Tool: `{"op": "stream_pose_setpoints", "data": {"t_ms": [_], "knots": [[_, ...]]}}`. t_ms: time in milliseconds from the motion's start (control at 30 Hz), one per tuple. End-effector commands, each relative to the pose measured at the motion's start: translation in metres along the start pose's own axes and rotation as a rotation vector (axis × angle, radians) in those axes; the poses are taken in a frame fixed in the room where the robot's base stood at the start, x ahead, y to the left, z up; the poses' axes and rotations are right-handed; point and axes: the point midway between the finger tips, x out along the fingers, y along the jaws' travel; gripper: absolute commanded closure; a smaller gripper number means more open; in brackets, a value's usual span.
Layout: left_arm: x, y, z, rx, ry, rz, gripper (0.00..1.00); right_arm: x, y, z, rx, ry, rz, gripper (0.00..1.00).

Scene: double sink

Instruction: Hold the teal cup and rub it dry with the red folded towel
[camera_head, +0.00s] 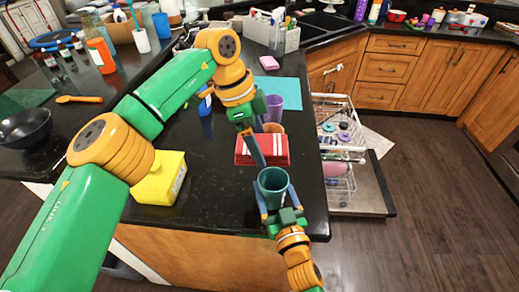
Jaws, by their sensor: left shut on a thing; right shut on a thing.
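The teal cup (273,181) is upright near the front edge of the dark counter, its open mouth facing up. My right gripper (277,205) comes from below and is shut around the cup, a finger on each side. The red folded towel (277,151), with white stripes, is just beyond the cup. My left gripper (257,152) reaches down over the towel from above and is shut on it. Its fingertips are close to the cup's far rim. Whether the towel touches the cup is hard to tell.
A purple cup (274,106) and a brownish cup (274,128) stand behind the towel. A yellow box (161,178) is left on the counter (215,190). A teal mat (285,91) lies farther back. An open dishwasher rack (340,130) is at the right.

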Motion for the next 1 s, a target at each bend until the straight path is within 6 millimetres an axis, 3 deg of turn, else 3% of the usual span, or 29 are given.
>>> {"op": "stream_pose_setpoints", "data": {"t_ms": [267,733,767,800,1000], "knots": [[-0.017,0.0,-0.006,0.001,0.002,0.0,0.6,0.0,0.0,0.0,0.0,0.0,0.0,0.83],[-0.017,0.0,-0.005,0.001,0.001,0.001,0.6,0.0,0.0,0.0,0.0,0.0,0.0,0.83],[-0.017,0.0,-0.005,0.001,0.001,0.001,0.6,0.0,0.0,0.0,0.0,0.0,0.0,0.12],[-0.017,0.0,-0.005,0.001,0.001,0.001,0.6,0.0,0.0,0.0,0.0,0.0,0.0,0.02],[-0.017,0.0,-0.005,0.001,0.001,0.001,0.6,0.0,0.0,0.0,0.0,0.0,0.0,0.0]]}}
